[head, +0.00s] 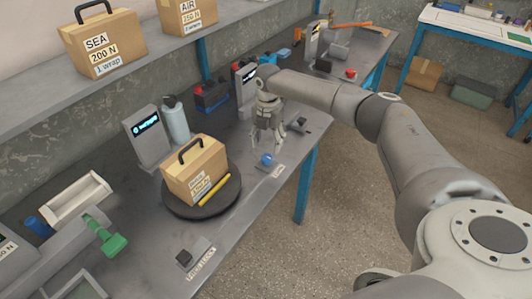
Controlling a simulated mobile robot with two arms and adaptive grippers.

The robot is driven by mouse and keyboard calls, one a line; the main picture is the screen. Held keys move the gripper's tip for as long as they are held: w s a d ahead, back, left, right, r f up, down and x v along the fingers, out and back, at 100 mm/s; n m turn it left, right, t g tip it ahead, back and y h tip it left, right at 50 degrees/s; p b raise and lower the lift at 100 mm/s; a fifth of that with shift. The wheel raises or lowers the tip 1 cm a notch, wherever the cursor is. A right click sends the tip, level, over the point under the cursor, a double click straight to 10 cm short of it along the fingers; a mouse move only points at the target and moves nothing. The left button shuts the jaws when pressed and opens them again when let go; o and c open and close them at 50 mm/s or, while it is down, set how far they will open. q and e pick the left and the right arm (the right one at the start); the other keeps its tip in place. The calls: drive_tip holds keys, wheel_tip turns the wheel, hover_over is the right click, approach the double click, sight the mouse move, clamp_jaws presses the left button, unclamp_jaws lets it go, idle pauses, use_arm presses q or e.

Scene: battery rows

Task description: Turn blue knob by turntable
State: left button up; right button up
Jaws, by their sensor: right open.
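The blue knob (266,159) sits on the grey bench near its front edge, to the right of the turntable. The black round turntable (174,208) carries a cardboard box (195,170) with a dark handle, and a yellow bar (214,189) lies at the box's front. My right gripper (269,146) points down just above and behind the blue knob, its fingers apart and empty. Whether a fingertip touches the knob cannot be told. My left gripper is not in view.
A grey display unit (147,138) and a pale bottle (176,120) stand behind the turntable. A green-handled tool (105,236) and a cream tray (77,198) are at the left. A shelf above holds labelled boxes (103,40). The bench between turntable and front edge is mostly clear.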

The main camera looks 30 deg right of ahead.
sight(266, 157)
drive_tip(key=f, duration=0.5)
drive_tip(key=shift+w+f, duration=0.15)
drive_tip(key=shift+w, duration=0.1)
drive_tip(key=shift+f+p, duration=0.3)
drive_tip(key=shift+f, duration=0.6)
drive_tip(key=c, duration=1)
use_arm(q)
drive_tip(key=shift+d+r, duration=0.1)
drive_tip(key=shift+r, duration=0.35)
use_arm(e)
drive_tip(key=shift+c, duration=0.2)
drive_tip(key=shift+m, duration=0.5)
